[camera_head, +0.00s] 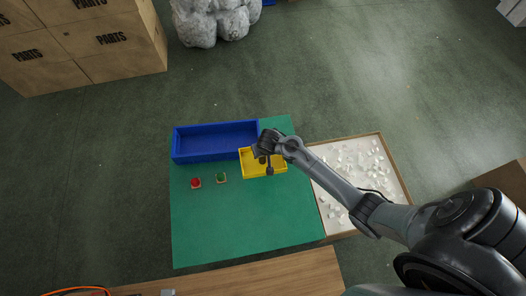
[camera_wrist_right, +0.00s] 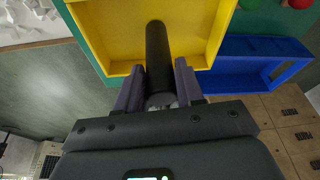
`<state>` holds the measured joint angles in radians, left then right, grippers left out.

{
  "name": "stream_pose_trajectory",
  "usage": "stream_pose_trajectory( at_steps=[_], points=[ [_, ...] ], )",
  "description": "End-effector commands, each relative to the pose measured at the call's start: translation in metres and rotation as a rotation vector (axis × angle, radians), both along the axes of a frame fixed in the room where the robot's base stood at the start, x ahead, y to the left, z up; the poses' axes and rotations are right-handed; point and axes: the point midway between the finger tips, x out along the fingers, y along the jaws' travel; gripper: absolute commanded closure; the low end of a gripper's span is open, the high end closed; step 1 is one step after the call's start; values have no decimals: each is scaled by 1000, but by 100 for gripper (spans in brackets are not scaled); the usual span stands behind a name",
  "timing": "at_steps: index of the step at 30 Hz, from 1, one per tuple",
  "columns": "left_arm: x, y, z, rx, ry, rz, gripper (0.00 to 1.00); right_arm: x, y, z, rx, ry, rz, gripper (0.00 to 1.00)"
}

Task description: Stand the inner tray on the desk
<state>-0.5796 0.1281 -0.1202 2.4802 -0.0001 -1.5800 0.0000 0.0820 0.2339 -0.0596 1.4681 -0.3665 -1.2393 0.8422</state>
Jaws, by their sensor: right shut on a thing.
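The yellow inner tray (camera_head: 268,175) shows at the right end of the blue tray and partly overlaps it in the head view. It also fills the top of the right wrist view (camera_wrist_right: 110,63). My right gripper (camera_head: 264,158) is over the yellow tray. In the wrist view, my right gripper (camera_wrist_right: 159,85) is shut on a black upright handle (camera_wrist_right: 157,45) that stands out from the tray. Whether the tray touches the desk (camera_head: 235,230) or hangs just above it, I cannot tell. My left gripper is out of view.
The long blue tray (camera_head: 190,158) lies along the back of the green desk. A red button (camera_head: 196,183) and a green button (camera_head: 221,178) sit in front of it. A shallow box with white pieces (camera_head: 345,165) is at the right. The desk's front is clear.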

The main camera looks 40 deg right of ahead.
Motion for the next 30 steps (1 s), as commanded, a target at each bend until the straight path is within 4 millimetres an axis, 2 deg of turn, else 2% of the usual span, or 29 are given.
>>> stream_pose_trajectory(
  at_steps=[14,15,19,20,30],
  points=[
    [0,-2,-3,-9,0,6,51,0,0,-11,0,-1,0,100],
    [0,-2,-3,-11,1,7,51,0,0,-11,0,0,0,60],
    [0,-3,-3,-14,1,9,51,0,0,-11,0,0,0,40],
    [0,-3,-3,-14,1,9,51,0,0,-11,0,0,0,38],
    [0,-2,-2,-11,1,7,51,0,0,-8,0,0,1,38]
  ],
)
